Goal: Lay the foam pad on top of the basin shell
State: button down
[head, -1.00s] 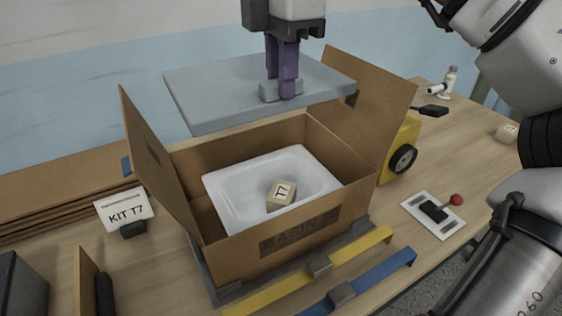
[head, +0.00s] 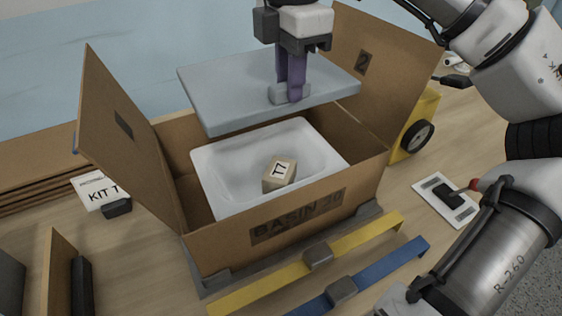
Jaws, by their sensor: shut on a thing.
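The foam pad (head: 230,92) is a flat grey-blue slab with a small grey block (head: 272,97) on its top. My gripper (head: 290,92) has purple fingers shut on that block and holds the pad in the air, roughly level, above the back part of the open box. The basin shell (head: 235,160) is a white tub inside the cardboard box (head: 330,212). A small beige block marked T7 (head: 279,174) sits in the basin. The pad hides the back of the box and may hide part of the basin's far rim.
Box flaps stand up at left (head: 120,130) and right (head: 385,70). A yellow strap (head: 270,285) and a blue strap (head: 385,275) lie in front. A yellow tool with a black wheel (head: 417,137) and a switch plate (head: 445,200) are at right.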

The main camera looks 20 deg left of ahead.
aim_at(290, 106)
notch_tip(290, 106, down, 17)
jog(key=shift+w+p, duration=0.1)
jog(key=shift+p, duration=1.1)
jog(key=shift+f+b, duration=0.7)
jog(key=shift+b, duration=0.25)
jog(key=shift+r, duration=0.1)
jog(key=c, duration=1.3)
grip_release()
jog(key=shift+r+p, duration=0.65)
jog(key=shift+p, duration=0.3)
notch_tip(290, 106, up, 12)
jog(key=shift+f+b, duration=0.1)
jog(key=shift+b, duration=0.85)
